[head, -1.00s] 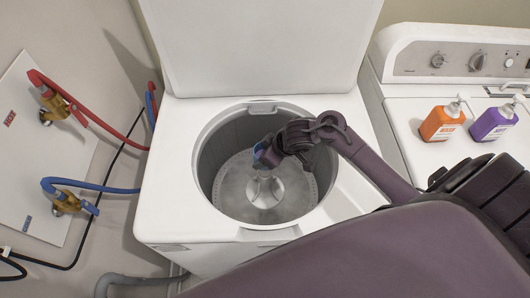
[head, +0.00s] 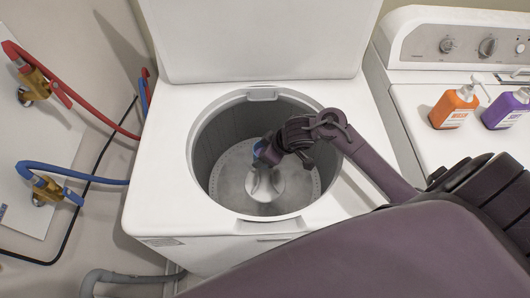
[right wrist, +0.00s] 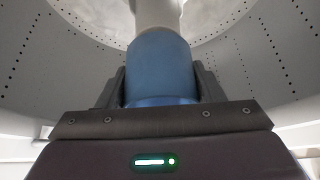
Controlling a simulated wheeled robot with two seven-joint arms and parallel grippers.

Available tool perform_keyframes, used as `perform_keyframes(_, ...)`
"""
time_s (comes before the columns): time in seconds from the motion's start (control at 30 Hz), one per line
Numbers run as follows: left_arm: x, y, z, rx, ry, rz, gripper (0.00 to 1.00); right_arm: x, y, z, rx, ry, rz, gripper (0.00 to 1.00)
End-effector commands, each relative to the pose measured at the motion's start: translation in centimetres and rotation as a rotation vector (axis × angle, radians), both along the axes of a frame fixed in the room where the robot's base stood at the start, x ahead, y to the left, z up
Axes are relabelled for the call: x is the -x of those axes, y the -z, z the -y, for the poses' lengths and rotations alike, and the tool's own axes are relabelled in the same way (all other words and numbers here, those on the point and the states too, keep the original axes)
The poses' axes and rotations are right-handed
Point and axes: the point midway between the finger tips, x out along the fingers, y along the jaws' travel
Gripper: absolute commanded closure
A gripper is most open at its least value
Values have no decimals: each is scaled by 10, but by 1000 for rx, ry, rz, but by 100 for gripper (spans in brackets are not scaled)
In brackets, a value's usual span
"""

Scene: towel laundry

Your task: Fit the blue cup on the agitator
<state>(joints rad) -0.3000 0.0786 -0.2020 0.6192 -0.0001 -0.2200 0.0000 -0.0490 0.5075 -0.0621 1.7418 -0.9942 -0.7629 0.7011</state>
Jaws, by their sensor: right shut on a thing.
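The blue cup (head: 259,151) is inside the open washer tub, at the top of the pale agitator (head: 265,185). My right gripper (head: 267,155) is shut on the cup. In the right wrist view the blue cup (right wrist: 160,65) sits between the two dark fingers, and the agitator post (right wrist: 156,14) shows right beyond its far end, in line with it. I cannot tell whether the cup is around the post or only against its top. The gripper hides part of the cup in the head view. My left gripper is not in view.
The washer's lid (head: 250,40) stands open behind the tub rim (head: 196,120). The perforated tub wall surrounds my right gripper. A second machine at right bears an orange bottle (head: 454,108) and a purple bottle (head: 503,110). Red and blue hoses run at left.

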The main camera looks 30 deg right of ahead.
Motion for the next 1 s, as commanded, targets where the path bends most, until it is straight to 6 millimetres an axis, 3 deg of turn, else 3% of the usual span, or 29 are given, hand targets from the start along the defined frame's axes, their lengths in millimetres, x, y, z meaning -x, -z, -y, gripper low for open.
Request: perform_keyframes(1.0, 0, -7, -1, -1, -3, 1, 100, 2, 0, 1, 0, 0, 0, 65)
